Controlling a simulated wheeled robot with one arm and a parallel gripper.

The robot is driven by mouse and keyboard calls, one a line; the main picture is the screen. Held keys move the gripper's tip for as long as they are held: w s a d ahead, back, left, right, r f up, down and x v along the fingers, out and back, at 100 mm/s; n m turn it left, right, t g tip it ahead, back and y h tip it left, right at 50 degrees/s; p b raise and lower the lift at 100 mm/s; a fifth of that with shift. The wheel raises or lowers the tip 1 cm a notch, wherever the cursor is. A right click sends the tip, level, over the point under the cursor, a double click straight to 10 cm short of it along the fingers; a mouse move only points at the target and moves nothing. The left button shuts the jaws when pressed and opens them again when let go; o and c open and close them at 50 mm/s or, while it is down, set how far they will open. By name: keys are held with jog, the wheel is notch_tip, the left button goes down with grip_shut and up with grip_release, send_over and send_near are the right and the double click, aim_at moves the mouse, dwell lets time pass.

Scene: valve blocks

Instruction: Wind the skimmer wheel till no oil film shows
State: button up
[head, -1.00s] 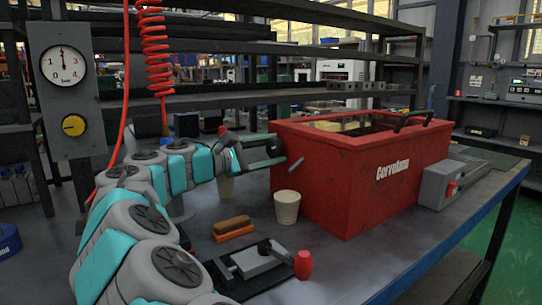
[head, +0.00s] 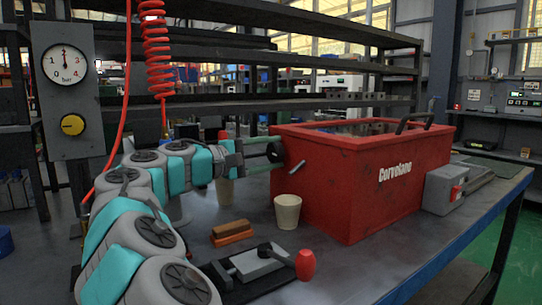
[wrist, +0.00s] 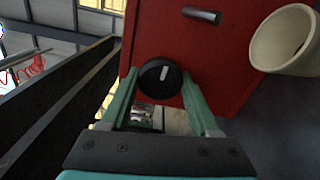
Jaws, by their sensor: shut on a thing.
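The red tank (head: 350,190) stands on the bench, with white lettering on its front. The skimmer wheel (wrist: 160,78) is a round black knob with a white mark, on the tank's side; it shows edge-on in the head view (head: 275,151). My gripper (wrist: 160,76) is shut on the wheel, one green finger on each side. In the head view my gripper (head: 268,151) reaches the wheel from the left. The tank's inside is mostly hidden behind its rim, and I cannot tell whether oil film shows.
A grey peg (head: 297,167) sticks out of the tank near the wheel. A cream cup (head: 287,211), a brown-and-orange brush (head: 232,231) and a dark tray with a red-handled tool (head: 262,266) lie in front. A grey switch box (head: 446,188) stands right of the tank.

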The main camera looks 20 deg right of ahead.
dwell(0.3)
jog(key=o, duration=1.3)
jog(key=shift+o, duration=0.2)
jog(key=shift+a, duration=0.15)
jog(key=s+a+p, duration=0.1)
jog(key=a, duration=0.6)
jog(key=shift+s+a+p, duration=0.2)
jog(key=shift+s+p, duration=0.05)
jog(key=shift+p, duration=0.05)
